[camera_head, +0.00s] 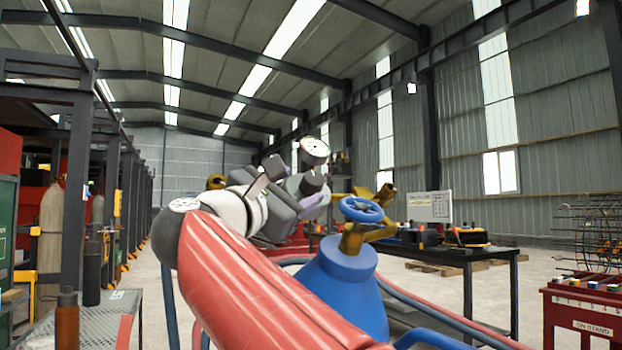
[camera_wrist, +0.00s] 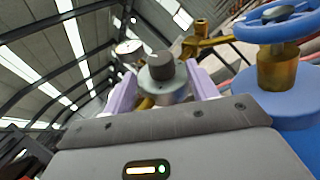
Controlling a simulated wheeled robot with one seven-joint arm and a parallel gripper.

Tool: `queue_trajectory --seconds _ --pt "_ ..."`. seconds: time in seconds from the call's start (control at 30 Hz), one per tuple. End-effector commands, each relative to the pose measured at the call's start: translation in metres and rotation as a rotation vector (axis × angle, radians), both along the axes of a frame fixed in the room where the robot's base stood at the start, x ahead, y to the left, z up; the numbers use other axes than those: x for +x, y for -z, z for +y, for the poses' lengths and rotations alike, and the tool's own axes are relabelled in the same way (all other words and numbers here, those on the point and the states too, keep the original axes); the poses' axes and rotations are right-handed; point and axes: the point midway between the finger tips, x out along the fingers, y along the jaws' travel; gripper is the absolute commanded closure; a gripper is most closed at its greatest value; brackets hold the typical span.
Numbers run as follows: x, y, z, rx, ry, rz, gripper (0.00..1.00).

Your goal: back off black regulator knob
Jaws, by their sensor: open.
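The black regulator knob (camera_wrist: 159,65) shows in the wrist view as a dark cap on a grey-green round regulator body (camera_wrist: 163,78). My gripper (camera_wrist: 160,84) is open, with one pale purple finger on each side of the regulator. I cannot tell whether either finger touches it. A round white gauge (camera_wrist: 128,46) stands beyond the left finger. In the head view my gripper (camera_head: 314,198) is beside the blue cylinder (camera_head: 345,280), mostly behind my arm. The gauge (camera_head: 314,150) shows just above it. The knob is hard to make out there.
A blue handwheel (camera_head: 361,209) on a brass valve (camera_head: 352,238) tops the blue cylinder, close right of my gripper. A black table (camera_head: 468,256) with tools and a whiteboard (camera_head: 430,207) stands behind. A red stand (camera_head: 580,310) is at right. Racks with a tan cylinder (camera_head: 51,228) line the left.

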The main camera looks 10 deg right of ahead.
Motion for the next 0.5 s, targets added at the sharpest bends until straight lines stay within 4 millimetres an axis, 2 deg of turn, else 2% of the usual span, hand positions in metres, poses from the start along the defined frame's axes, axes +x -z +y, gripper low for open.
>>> queue_trajectory --seconds 0.2,0.5 --pt "0.023 -0.014 -0.026 -0.001 0.002 0.001 0.42" --pt "0.037 -0.019 -0.041 -0.002 0.0 0.0 0.42"
